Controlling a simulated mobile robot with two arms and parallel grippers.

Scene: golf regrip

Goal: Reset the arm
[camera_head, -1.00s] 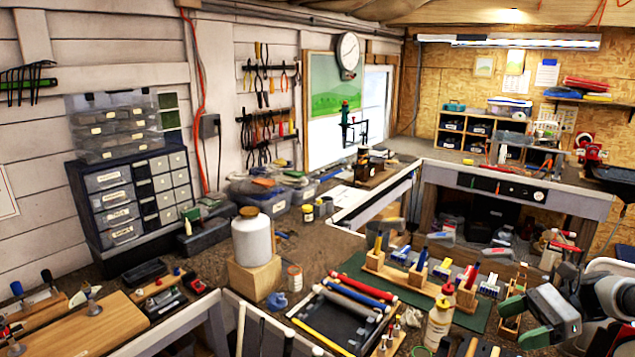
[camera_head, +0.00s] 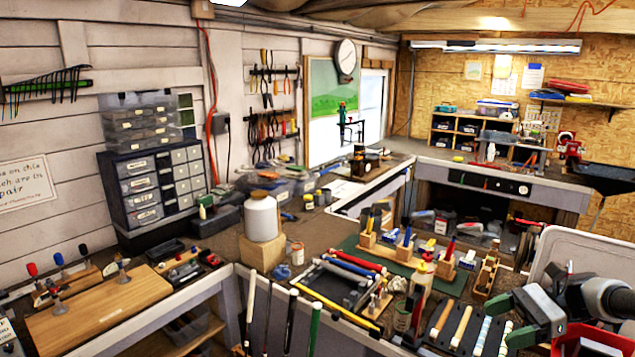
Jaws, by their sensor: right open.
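My right gripper (camera_head: 522,318) shows at the lower right, its arm coming in from the right edge. Its dark fingers with green pads are apart, and nothing shows between them. It is near a black tray (camera_head: 460,325) holding several wooden and pale rods, at the front of the workbench. I cannot tell its exact height above the bench. My left gripper is not in view.
A pale tray (camera_head: 590,258) stands behind my right arm. Several club shafts (camera_head: 291,315) rise at the front. A white jar (camera_head: 261,217) stands on a wooden block (camera_head: 262,252). A green mat (camera_head: 345,243) holds tools. A wooden board (camera_head: 98,305) lies at the left.

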